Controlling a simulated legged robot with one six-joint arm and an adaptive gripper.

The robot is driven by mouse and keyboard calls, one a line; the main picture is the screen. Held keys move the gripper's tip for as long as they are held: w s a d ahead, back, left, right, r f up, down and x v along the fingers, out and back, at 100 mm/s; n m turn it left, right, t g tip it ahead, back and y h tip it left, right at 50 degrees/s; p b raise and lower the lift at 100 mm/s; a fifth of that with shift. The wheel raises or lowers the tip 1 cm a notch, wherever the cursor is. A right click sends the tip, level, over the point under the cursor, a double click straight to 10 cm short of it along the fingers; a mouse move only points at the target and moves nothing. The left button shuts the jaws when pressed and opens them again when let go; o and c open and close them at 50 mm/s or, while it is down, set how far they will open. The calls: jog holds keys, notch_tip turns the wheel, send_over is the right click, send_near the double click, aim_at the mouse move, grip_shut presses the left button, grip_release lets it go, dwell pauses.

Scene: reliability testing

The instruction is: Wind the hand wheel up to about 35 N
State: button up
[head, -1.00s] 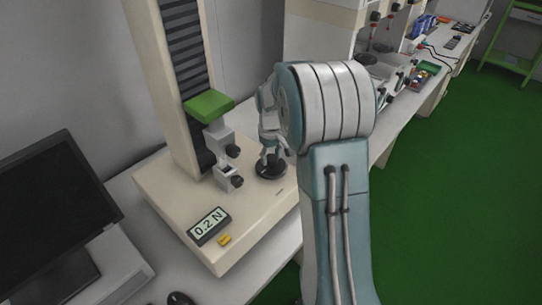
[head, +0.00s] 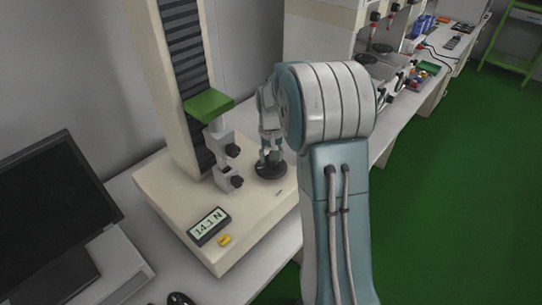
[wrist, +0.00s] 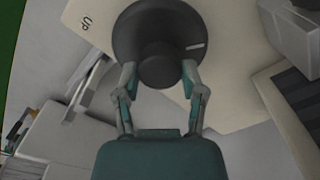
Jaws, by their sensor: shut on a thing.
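The black hand wheel (head: 271,170) lies flat on the cream base of the testing machine (head: 245,232). In the wrist view the wheel (wrist: 133,35) shows its round central knob (wrist: 160,66) and a pale mark on its disc. My gripper (wrist: 158,78) is shut on the knob, one finger on each side. In the head view my gripper (head: 270,153) stands over the wheel and hides part of it. The display (head: 209,226) on the base reads 14.1 N. Two grey clamps with black knobs, upper (head: 222,146) and lower (head: 228,176), sit under the green crosshead (head: 208,105).
A yellow button (head: 225,241) is in front of the display. A monitor (head: 50,215) stands at the left. The machine's column (head: 168,70) rises behind the clamps. More bench equipment (head: 390,75) stands at the back right. The green floor on the right is clear.

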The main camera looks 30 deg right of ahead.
jog(key=shift+s+f, duration=0.15)
jog(key=shift+f, duration=0.05)
jog(key=o, duration=1.1)
jog(key=shift+o, duration=0.2)
jog(key=shift+r, duration=0.1)
jog(key=shift+r, duration=0.55)
notch_tip(320, 180, up, 11)
jog(key=shift+f, duration=0.1)
